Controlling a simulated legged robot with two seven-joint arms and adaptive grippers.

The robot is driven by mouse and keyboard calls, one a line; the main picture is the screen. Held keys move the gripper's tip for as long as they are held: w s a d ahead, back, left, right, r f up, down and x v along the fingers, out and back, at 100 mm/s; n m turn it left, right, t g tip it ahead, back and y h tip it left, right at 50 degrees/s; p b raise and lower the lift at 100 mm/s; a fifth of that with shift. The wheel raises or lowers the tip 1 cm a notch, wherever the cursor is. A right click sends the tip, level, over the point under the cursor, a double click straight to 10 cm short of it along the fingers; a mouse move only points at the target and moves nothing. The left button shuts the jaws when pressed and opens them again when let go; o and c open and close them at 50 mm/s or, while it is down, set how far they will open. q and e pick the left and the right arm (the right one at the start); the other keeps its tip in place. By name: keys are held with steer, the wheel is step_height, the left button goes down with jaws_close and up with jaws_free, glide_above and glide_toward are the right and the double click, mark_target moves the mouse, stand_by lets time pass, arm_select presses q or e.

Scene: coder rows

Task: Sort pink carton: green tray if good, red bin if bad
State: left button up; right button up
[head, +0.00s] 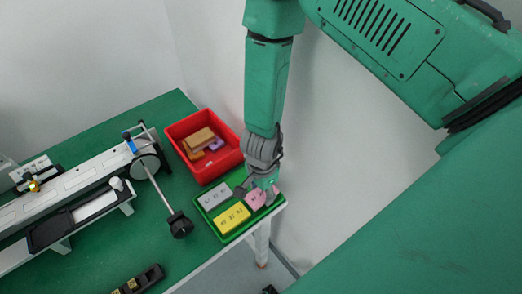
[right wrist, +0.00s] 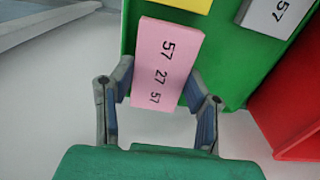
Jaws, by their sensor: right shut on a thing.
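The pink carton (head: 256,198) is at the right side of the green tray (head: 236,236) in the head view. In the right wrist view the pink carton (right wrist: 166,62) shows the printed digits 57 27 57. My right gripper (head: 262,184) is shut on it, with a finger on each side, at the tray. I cannot tell whether the carton touches the tray floor. The red bin (head: 213,174) stands just behind the tray and holds several brown, orange and purple cartons. My left gripper is not in view.
A grey carton (head: 216,195) and a yellow carton (head: 232,217) lie in the tray. A long coder machine (head: 80,187) with a handwheel and a rod fills the table's left. A dark block (head: 140,280) lies at the front edge. A white wall stands behind.

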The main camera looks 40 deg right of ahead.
steer(key=shift+f, duration=0.45)
stand_by(0.4)
steer(key=o, duration=0.9)
steer(key=shift+r, duration=0.3)
step_height(320, 180, up, 11)
steer(key=shift+w+a+r, duration=0.1)
steer(key=shift+r, duration=0.05)
